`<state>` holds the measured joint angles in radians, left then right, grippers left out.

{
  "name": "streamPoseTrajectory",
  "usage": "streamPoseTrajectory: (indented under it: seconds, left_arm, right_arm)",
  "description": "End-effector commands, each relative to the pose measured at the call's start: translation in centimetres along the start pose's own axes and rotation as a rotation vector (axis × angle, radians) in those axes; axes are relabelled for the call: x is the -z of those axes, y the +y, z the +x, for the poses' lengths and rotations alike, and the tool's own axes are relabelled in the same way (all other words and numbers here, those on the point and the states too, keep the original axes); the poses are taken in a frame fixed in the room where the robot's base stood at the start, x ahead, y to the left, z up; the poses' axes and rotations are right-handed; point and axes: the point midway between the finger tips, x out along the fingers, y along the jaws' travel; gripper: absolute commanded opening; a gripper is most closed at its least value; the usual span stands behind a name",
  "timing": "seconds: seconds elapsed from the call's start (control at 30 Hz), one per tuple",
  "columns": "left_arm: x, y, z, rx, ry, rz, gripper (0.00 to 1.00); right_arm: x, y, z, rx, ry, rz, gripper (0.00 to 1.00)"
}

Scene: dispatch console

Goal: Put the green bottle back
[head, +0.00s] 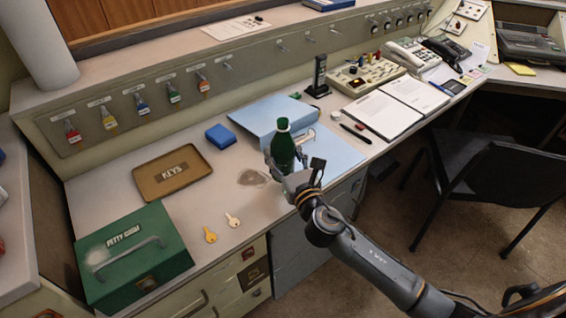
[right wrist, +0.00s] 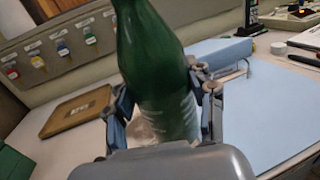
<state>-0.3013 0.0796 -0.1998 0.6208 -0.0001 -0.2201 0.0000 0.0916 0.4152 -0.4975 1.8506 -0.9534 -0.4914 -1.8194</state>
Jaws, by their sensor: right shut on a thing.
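A faint stain (head: 252,177) marks the desk just left of the bottle. My left gripper is not in view.
An open blue binder (head: 335,152) lies right of the bottle. Notebooks (head: 383,112) and phones lie farther right. A chair (head: 490,175) stands in front.

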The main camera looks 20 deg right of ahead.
Motion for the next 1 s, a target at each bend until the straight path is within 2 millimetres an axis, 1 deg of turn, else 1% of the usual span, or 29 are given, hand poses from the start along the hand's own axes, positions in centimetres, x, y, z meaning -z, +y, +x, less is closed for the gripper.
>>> streamPoseTrajectory:
  seconds: [0.03,0.1,0.4,0.73,0.77,0.8,0.87,1.0]
  left_arm:
    - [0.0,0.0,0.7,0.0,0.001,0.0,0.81]
    - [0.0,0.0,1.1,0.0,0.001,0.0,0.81]
    - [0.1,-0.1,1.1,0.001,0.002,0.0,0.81]
    - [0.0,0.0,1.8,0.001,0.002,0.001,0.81]
    - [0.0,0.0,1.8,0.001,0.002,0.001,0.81]
    - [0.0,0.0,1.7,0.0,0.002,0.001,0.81]
    - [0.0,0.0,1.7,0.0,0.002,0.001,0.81]
    - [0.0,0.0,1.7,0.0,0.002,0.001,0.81]
  right_arm:
    - [1.4,0.1,-0.2,0.001,0.006,0.003,0.17]
    - [2.3,0.0,-0.2,0.001,0.005,0.002,0.17]
    - [2.4,0.0,-0.2,0.0,0.002,0.0,0.17]
    - [3.4,0.0,-0.2,0.0,0.003,0.0,0.17]
    - [3.4,0.0,-0.2,0.0,0.003,0.0,0.57]
    - [3.3,0.0,-0.2,0.0,0.003,0.0,0.65]
    - [3.3,0.0,-0.2,0.0,0.003,0.0,0.77]
    - [3.3,0.0,-0.2,0.0,0.004,0.0,0.77]
